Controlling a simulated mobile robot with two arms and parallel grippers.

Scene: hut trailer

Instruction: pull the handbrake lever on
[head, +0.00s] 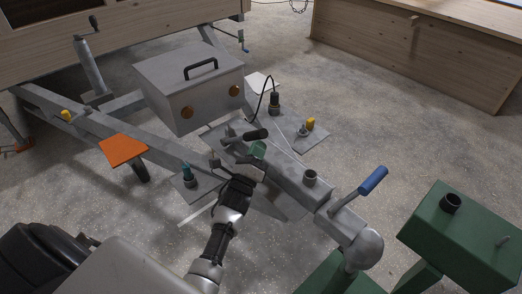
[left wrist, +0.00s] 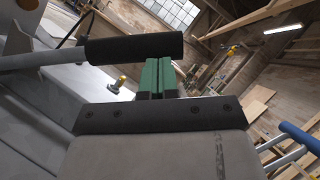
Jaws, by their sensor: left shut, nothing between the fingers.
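The handbrake lever (head: 252,135) has a black cylindrical grip on a grey bar and lies low, nearly flat, over the grey drawbar. In the left wrist view the black grip (left wrist: 125,48) crosses the upper middle, with its bar running to the left. My left gripper (head: 259,149), with green fingers, is just beside the grip on its near side. Its fingers (left wrist: 160,72) are shut and empty, and their tips reach up to the grip's underside in the wrist view. I cannot tell whether they touch it. My right gripper is not in view.
A blue-handled lever (head: 372,180) stands on the coupling to the right. A grey box (head: 190,87) with a black handle sits behind. A black cable (head: 262,100) arches close behind the lever. A green stand (head: 465,235) is at the lower right.

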